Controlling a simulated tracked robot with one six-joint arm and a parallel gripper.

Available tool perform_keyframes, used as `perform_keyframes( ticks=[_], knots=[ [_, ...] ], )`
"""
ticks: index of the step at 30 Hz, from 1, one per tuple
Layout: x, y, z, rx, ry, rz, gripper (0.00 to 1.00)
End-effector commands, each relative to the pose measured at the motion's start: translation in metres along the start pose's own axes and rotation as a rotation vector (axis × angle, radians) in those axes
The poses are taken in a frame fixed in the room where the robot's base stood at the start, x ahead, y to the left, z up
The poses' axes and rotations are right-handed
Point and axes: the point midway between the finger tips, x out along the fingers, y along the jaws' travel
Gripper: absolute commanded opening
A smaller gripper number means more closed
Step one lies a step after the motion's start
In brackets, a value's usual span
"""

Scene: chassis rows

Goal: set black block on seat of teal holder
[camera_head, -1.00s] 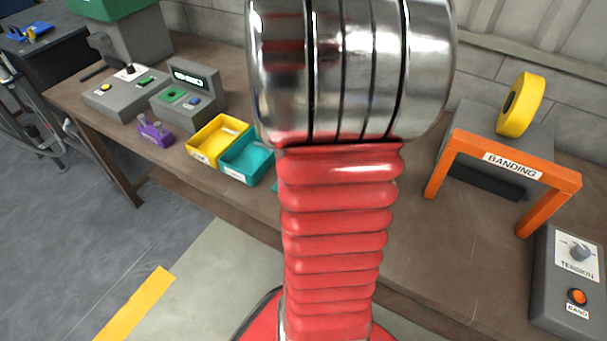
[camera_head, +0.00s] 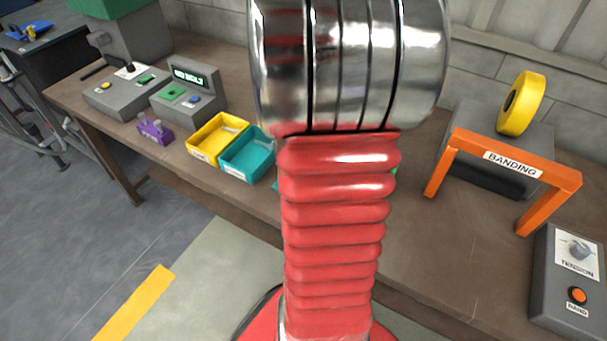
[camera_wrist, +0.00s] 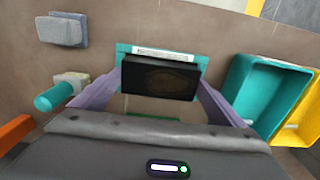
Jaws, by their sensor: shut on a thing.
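In the wrist view, my gripper (camera_wrist: 160,84) has its two lavender fingers closed on the black block (camera_wrist: 158,79), one at each side. The block is dark, with a brownish round patch on its face. The teal holder (camera_wrist: 123,50) with a white label strip lies behind the block, which covers its middle. I cannot tell whether the block touches the seat. In the head view, my red arm hides the gripper, block and most of the holder.
A teal bin (camera_wrist: 262,92) and yellow bin (camera_wrist: 304,128) stand right of the holder in the wrist view. On the left are a grey block (camera_wrist: 62,30) and a teal cylinder (camera_wrist: 54,96). The orange banding frame (camera_head: 512,160) and tension box (camera_head: 570,278) stand right in the head view.

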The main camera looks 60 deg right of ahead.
Motion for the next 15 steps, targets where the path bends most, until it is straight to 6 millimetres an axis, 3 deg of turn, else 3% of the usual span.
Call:
perform_keyframes(
  ticks=[15],
  knots=[
    [0.0103,0.0001,-0.0001,0.000,0.000,0.000,0.53]
  ],
)
